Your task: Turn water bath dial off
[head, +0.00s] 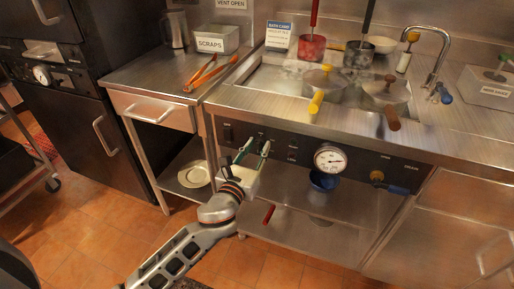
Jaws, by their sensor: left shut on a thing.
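The water bath is set into the steel counter, with a black control panel (375,163) on its front. My left gripper (255,147) reaches up to the left part of this panel. Its two fingers stand some way apart, closed around the small dark dial on the panel, which is largely hidden by the fingers. I cannot read the dial's setting. A round white gauge (330,158) sits on the panel to the right of the gripper. My right gripper is not in view.
Orange tongs (211,72) lie on the left counter. A lower shelf (305,222) runs beneath the panel.

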